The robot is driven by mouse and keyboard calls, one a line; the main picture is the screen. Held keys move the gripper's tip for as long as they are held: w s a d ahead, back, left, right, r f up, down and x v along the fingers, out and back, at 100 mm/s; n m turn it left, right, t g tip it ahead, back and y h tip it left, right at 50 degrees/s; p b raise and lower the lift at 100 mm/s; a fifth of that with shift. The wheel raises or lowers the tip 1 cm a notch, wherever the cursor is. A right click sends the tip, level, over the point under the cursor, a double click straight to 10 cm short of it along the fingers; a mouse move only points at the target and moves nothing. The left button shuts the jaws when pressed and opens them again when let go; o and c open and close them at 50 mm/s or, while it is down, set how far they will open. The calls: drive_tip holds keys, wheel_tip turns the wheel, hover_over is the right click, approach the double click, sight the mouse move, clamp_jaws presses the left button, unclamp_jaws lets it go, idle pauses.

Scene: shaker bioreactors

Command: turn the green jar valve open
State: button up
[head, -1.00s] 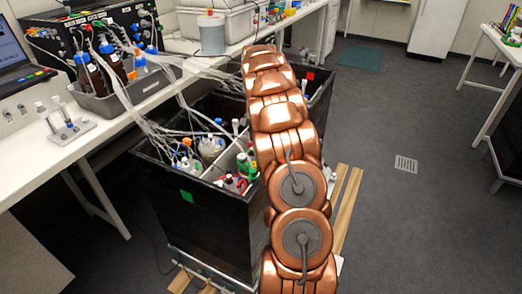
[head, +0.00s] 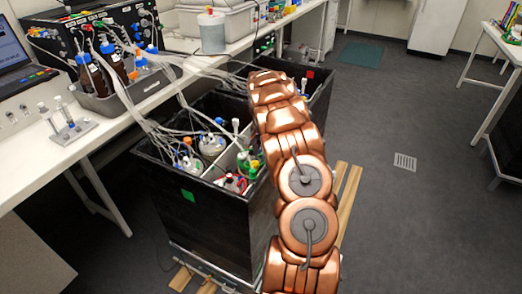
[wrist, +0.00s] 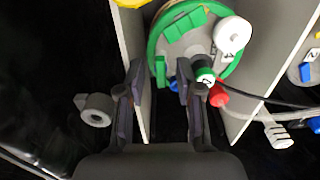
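The green jar (wrist: 152,48) is seen from above in the wrist view, with a green rim and green parts on its grey lid. A green-and-white knob (wrist: 205,76) sticks up near the lid's lower edge; I cannot tell surely which green part is the valve. My gripper (wrist: 158,72) is open, with its two fingers apart over the jar's lower left side. Nothing is clearly held between them. In the head view the green jar (head: 251,168) sits in the front black box beside my arm, and my gripper is hidden.
White dividers (wrist: 133,40) flank the jar. A white knob (wrist: 231,35) and red cap (wrist: 218,97) are close by. The front black box (head: 215,225) holds several other jars with tubing. A bench (head: 60,155) runs along the left; open floor (head: 420,210) is right.

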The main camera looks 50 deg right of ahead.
drive_tip(key=shift+c, duration=0.4)
clamp_jaws()
drive_tip(key=shift+f+n+b, duration=0.1)
drive_tip(key=shift+n+b, duration=0.3)
drive_tip(key=shift+b, duration=0.05)
drive_tip(key=n+b, duration=0.2)
drive_tip(key=n, duration=0.1)
drive_tip(key=n+b, duration=0.3)
drive_tip(key=n, duration=0.2)
drive_tip(key=shift+d, duration=0.1)
drive_tip(key=n+b, duration=0.1)
drive_tip(key=n, duration=0.3)
drive_tip(key=shift+d+n, duration=0.1)
drive_tip(key=shift+n, duration=0.3)
drive_tip(key=n+b, duration=0.1)
drive_tip(key=n, duration=0.3)
drive_tip(key=shift+d, duration=0.1)
drive_tip(key=shift+s+n, duration=0.1)
drive_tip(key=shift+n, duration=0.2)
